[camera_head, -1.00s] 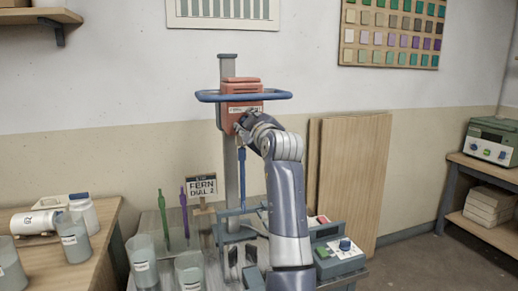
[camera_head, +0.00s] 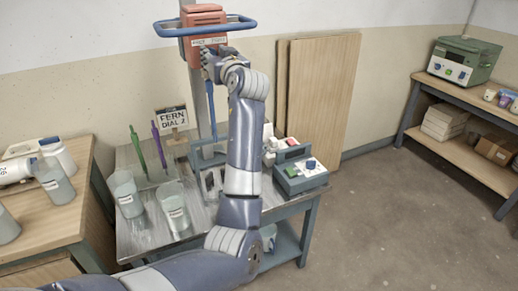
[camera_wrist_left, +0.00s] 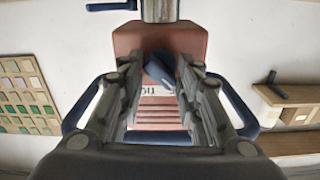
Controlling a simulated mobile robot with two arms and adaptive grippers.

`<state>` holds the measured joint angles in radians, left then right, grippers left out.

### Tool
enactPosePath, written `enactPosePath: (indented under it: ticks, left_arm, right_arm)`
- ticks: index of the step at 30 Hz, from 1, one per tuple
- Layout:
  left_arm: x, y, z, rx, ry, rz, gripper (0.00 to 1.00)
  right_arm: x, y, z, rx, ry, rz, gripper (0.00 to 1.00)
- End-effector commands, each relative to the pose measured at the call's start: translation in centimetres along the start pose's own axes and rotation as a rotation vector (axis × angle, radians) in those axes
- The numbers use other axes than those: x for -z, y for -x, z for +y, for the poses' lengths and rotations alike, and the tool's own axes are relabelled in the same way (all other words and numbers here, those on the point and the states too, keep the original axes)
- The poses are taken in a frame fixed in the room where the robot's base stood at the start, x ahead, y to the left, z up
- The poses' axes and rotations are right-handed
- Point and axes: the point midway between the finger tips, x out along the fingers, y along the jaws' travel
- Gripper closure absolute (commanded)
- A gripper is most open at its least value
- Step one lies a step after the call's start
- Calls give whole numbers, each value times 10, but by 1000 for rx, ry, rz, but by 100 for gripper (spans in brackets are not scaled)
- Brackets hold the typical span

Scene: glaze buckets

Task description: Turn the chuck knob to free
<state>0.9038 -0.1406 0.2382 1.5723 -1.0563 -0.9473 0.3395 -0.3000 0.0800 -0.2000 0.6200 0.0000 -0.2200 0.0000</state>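The mixer has an orange-red head (camera_head: 203,20) with a blue guard bar (camera_head: 235,27) on a grey column. A blue shaft (camera_head: 211,105) hangs below the head. My left gripper (camera_head: 207,62) is at the underside of the head, and my wrist hides part of it. In the left wrist view, a dark blue chuck knob (camera_wrist_left: 159,72) sits tilted in front of the red housing (camera_wrist_left: 160,37). The fingers of my left gripper (camera_wrist_left: 160,75) stand apart on either side of the knob. Firm contact is not clear. A housing label is partly hidden behind the knob. My right gripper is not in view.
A sign (camera_head: 172,117) reads "FERN DIAL 2". Green (camera_head: 138,150) and purple (camera_head: 159,145) stirrers and labelled beakers (camera_head: 125,192) stand on the metal bench. A control box (camera_head: 300,172) sits at its right. Wooden boards (camera_head: 322,95) lean on the wall; floor to the right is clear.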

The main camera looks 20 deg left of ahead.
Motion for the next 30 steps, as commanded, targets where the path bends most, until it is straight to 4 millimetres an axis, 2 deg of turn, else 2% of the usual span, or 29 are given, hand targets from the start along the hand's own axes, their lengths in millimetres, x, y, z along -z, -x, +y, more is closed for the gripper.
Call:
enactPosePath:
  ticks: [1,30]
  left_arm:
    - [6,0,0,0,-47,0,68]
    - [5,0,2,1,-722,1,68]
  right_arm:
    - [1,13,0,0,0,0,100]
    - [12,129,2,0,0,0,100]
